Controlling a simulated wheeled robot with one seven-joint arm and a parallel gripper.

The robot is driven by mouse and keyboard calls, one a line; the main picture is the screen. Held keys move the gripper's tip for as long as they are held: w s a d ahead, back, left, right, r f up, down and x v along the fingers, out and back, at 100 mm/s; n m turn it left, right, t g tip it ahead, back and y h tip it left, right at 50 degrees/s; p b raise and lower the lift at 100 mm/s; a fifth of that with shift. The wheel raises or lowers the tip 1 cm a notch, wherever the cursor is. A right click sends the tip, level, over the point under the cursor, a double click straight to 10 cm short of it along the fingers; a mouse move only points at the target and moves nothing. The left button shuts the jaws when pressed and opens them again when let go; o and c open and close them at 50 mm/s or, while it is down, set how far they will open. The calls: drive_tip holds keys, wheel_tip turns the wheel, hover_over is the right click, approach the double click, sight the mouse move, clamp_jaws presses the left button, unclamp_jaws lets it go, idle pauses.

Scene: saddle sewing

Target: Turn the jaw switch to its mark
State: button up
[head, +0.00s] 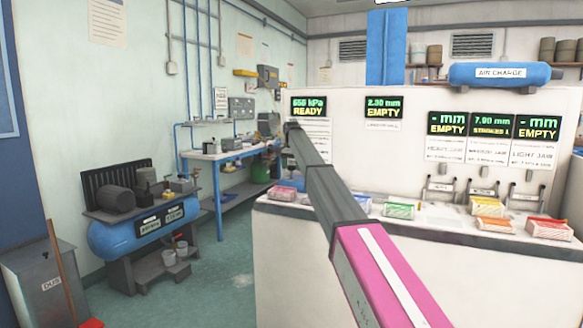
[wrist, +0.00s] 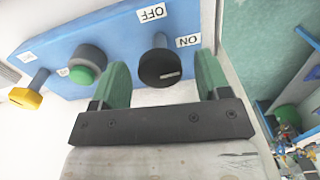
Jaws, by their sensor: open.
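In the wrist view a black rotary switch (wrist: 158,68) with a white line on its face stands out from a blue panel (wrist: 115,40). An OFF label (wrist: 152,12) and an ON label (wrist: 188,41) sit beside it, upside down in the picture. The white line lies nearly level, its right end slightly up. My gripper (wrist: 160,62) is open, with one green finger on each side of the switch and a gap visible on both sides. Whether the fingertips reach past the knob's face I cannot tell. In the head view my arm hides the switch and the fingers.
On the same panel are a green push button (wrist: 82,73) in a dark collar and a yellow knob (wrist: 27,97). In the head view a white bench (head: 290,245) carries several coloured boxes; displays and a blue air tank (head: 500,74) are behind.

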drive_tip(key=c, duration=0.9)
drive_tip(key=shift+c, duration=0.2)
